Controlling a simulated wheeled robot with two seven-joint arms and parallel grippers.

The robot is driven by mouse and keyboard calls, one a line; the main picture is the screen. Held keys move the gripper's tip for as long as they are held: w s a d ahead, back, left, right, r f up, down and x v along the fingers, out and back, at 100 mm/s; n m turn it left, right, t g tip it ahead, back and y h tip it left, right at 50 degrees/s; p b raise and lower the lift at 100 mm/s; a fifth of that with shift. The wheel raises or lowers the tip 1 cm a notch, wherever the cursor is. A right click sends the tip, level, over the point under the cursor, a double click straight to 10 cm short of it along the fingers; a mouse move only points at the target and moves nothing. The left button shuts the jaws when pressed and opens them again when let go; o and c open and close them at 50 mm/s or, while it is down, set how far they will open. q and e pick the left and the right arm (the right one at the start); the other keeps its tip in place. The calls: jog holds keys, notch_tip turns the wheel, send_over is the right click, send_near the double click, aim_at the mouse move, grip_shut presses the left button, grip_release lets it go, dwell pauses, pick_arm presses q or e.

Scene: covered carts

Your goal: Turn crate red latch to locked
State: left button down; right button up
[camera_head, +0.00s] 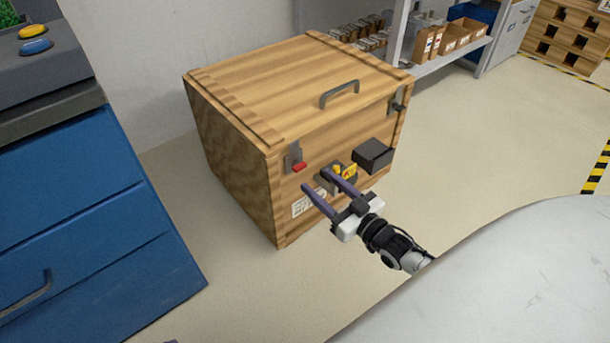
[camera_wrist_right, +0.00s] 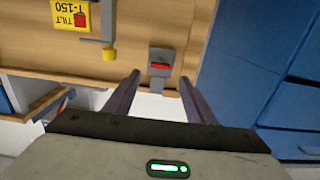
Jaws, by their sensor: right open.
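A wooden crate (camera_head: 240,115) stands on the floor with its lid down. Its red latch (camera_head: 299,168) is a short red tab on a grey plate near the front face's upper left corner. The red latch also shows in the right wrist view (camera_wrist_right: 160,66), lying roughly crosswise on its plate. My right gripper (camera_head: 317,180) is open and empty in front of the crate, just below and right of the red latch. In the right wrist view its fingertips (camera_wrist_right: 159,77) stand on either side of the latch plate, with no clear contact. My left gripper is out of view.
A dark box (camera_head: 373,155) and a yellow-marked fitting (camera_head: 345,171) stick out of the crate front right of my gripper. A grey handle (camera_head: 339,90) tops the lid. A blue drawer cabinet (camera_head: 85,220) stands left. Open floor (camera_head: 490,130) lies right.

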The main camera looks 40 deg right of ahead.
aim_at(302, 168)
jog(key=w, duration=0.2)
jog(key=w+b, duration=0.1)
jog(key=w, duration=0.1)
jog(key=w+b, duration=0.1)
jog(key=w, duration=0.2)
jog(key=shift+a, duration=0.3)
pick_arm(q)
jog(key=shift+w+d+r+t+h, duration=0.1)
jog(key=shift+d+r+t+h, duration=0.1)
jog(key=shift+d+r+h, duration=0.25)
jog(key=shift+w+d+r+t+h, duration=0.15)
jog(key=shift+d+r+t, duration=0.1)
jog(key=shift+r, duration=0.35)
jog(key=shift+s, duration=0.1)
pick_arm(e)
jog(key=shift+s, duration=0.1)
jog(key=c, duration=1)
